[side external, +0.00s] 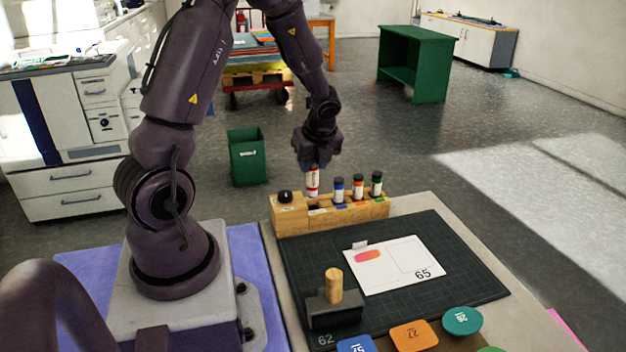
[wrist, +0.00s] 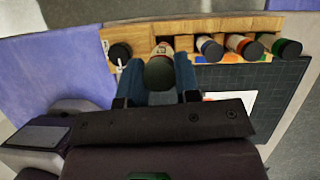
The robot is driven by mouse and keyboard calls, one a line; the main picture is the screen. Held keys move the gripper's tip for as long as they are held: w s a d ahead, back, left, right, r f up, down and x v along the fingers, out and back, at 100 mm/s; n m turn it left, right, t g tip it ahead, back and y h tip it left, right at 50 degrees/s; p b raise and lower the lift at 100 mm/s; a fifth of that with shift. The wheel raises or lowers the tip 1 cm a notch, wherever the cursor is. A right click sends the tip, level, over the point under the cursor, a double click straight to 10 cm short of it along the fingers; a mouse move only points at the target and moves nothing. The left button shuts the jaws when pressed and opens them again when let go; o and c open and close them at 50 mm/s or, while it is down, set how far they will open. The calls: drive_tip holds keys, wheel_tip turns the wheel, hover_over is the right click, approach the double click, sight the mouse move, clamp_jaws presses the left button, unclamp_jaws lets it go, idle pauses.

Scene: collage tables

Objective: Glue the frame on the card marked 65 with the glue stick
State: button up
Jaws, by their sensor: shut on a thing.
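My gripper (side external: 313,167) is shut on a white and red glue stick (side external: 313,183) and holds it upright at the wooden rack (side external: 362,210). Whether its lower end is still inside the slot I cannot tell. In the wrist view the blue fingers of my gripper (wrist: 159,80) are on both sides of the stick's dark round end (wrist: 160,73). The white card marked 65 (side external: 395,277) lies flat on the dark cutting mat (side external: 455,255). It has a thin outlined frame (side external: 415,253) on its right and an orange-pink patch on its left.
A wooden-handled stamp (side external: 334,287) stands at the mat's front left. Numbered coloured tokens (side external: 413,336) lie along the front. The mat's right side is clear.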

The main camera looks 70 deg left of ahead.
drive_tip(key=w+d+m+t+h, duration=0.1)
drive_tip(key=w+d+m+t, duration=0.1)
drive_tip(key=w+d+m, duration=0.7)
drive_tip(key=w+d+m+t+h, duration=0.15)
drive_tip(key=w+d+m, duration=0.35)
drive_tip(key=d, duration=0.8)
drive_tip(key=shift+n+t, duration=0.45)
drive_tip(key=shift+n, duration=0.25)
drive_tip(key=shift+w+a+f, duration=0.15)
drive_tip(key=shift+f, duration=1.3)
drive_tip(key=shift+w+a+f, duration=0.15)
drive_tip(key=shift+f, duration=1.3)
drive_tip(key=shift+f, duration=0.6)
drive_tip(key=shift+a, duration=0.15)
